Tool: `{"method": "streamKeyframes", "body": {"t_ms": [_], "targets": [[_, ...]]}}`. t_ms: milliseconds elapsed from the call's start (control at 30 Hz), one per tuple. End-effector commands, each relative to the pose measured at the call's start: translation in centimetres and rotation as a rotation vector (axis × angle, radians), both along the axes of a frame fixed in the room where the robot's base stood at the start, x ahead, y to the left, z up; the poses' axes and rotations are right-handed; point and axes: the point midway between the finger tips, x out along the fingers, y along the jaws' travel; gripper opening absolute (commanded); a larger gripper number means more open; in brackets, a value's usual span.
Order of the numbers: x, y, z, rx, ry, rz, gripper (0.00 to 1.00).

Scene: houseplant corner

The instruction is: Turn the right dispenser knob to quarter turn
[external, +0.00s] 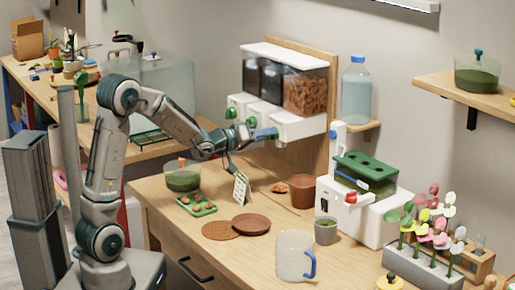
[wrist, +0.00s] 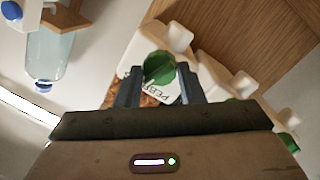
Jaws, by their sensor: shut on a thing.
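A wall-mounted dispenser (external: 283,49) has three clear bins with white spouts below. The right bin (external: 305,92) holds brown pebbles. My gripper (external: 270,134) is at the front of the right spout (external: 303,128). In the wrist view, my gripper (wrist: 160,76) is shut on the green right dispenser knob (wrist: 159,66), with a finger on each side. The knob's exact angle is hard to tell. In the external view my gripper hides this knob. The left knob (external: 231,113) and middle knob (external: 250,122) are green and free.
A water bottle (external: 356,90) stands on a small shelf right of the dispenser. The air before the dispenser is open.

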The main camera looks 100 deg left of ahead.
Motion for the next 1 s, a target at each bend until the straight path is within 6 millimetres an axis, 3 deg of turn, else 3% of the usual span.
{"method": "streamKeyframes", "body": {"t_ms": [1000], "targets": [[0.20, -0.23, -0.30, 0.673, 0.673, -0.001, 0.12]]}}
